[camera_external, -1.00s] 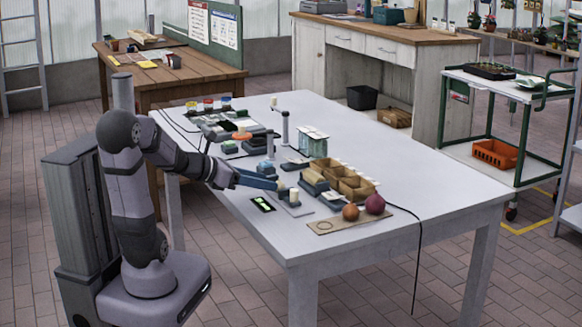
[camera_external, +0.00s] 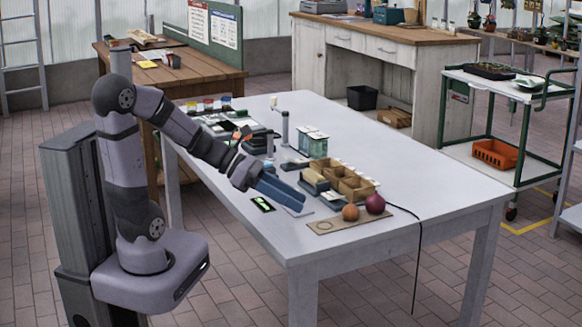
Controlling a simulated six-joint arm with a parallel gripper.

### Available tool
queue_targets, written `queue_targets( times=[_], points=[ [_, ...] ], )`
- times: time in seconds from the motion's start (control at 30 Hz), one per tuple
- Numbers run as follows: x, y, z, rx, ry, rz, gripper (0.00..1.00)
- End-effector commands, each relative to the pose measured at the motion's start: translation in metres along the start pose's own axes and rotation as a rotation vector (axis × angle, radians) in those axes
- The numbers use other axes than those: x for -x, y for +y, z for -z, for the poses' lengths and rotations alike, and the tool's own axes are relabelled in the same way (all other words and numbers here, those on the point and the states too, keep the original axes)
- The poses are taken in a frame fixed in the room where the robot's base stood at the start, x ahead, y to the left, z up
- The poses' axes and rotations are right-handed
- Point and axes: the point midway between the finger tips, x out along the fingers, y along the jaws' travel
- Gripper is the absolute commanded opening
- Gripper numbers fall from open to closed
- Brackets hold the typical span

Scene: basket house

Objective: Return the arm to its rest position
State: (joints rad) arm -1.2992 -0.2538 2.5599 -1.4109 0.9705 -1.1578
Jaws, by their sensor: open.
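My gripper (camera_external: 298,204) is open, with its blue fingers pointing down and to the right over the near left part of the white table (camera_external: 420,183). I see nothing held between the fingers. The fingers hide most of a small grey plate (camera_external: 300,213) that shows beneath them. The white piece seen there earlier is hidden from view. My arm reaches over the table's left edge in a raised bend.
A green-lit display (camera_external: 262,204) lies left of the fingers. Cardboard boxes (camera_external: 356,189) stand to the right, with an orange ball (camera_external: 350,212) and a dark red ball (camera_external: 375,204) on a board (camera_external: 325,226).

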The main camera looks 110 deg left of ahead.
Motion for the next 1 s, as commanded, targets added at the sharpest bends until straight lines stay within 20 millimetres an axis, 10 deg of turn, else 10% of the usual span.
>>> queue_targets(
  times=[0.23,0.33,0.6,1.0],
  points=[
    [-0.003,-0.139,0.033,-0.775,0.111,0.542,0.44],
    [0.004,-0.179,0.08,-1.093,0.129,0.788,0.44],
    [0.002,-0.189,0.206,-1.824,0.257,1.242,0.44],
    [-0.024,-0.173,0.264,-2.666,0.139,1.656,0.44]
  ],
)
